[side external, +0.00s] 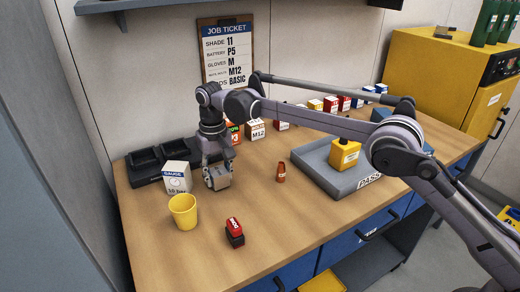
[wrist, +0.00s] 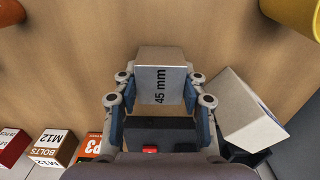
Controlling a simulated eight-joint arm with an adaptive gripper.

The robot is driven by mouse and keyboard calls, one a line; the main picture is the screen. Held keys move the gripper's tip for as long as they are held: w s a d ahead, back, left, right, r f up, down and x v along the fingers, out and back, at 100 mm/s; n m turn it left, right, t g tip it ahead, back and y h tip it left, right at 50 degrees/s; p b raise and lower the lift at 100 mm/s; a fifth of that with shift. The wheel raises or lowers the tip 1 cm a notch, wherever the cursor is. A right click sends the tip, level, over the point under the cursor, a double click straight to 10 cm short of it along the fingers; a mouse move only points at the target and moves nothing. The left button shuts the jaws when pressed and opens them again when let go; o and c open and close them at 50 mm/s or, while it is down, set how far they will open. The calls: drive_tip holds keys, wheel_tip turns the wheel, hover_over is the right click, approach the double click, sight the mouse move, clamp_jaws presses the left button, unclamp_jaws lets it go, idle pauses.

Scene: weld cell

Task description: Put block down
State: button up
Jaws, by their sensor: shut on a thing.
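A tan-grey block (side external: 222,180) is between the fingers of my gripper (side external: 214,177), over the left part of the wooden bench (side external: 300,225). In the wrist view the block (wrist: 163,70) has "45 mm" printed on a pale face, and my gripper (wrist: 160,98) is shut on it with a finger on either side. The block is low over the bench, just right of the white gauge box (side external: 177,177). I cannot tell whether its underside touches the wood.
A yellow cup (side external: 183,211) and a red-and-black block (side external: 235,233) stand nearer the front. A small orange-brown item (side external: 281,173) and a grey PASS tray (side external: 322,172) holding a yellow block (side external: 344,155) are to the right. A black charger (side external: 146,162) and several boxes line the back.

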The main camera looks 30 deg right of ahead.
sight(218, 170)
drive_tip(key=shift+f, duration=0.5)
drive_tip(key=o, duration=1.4)
wheel_tip(218, 170, up, 8)
drive_tip(key=shift+f, duration=0.25)
drive_tip(key=s+d+r+t, duration=0.2)
drive_tip(key=s+d+r, duration=0.3)
drive_tip(key=d, duration=0.3)
drive_tip(key=s+d+r+t, duration=0.2)
drive_tip(key=s+d+r, duration=0.4)
drive_tip(key=d, duration=0.2)
drive_tip(key=s+d+f+t, duration=0.1)
drive_tip(key=s+d+f, duration=0.2)
drive_tip(key=s, duration=0.3)
drive_tip(key=s+d+f+t, duration=0.1)
drive_tip(key=s+d+f, duration=0.2)
drive_tip(key=s, duration=0.4)
drive_tip(key=s+d+f+t, duration=0.1)
drive_tip(key=s+d+f, duration=0.3)
drive_tip(key=s+f, duration=0.1)
drive_tip(key=shift+s, duration=0.65)
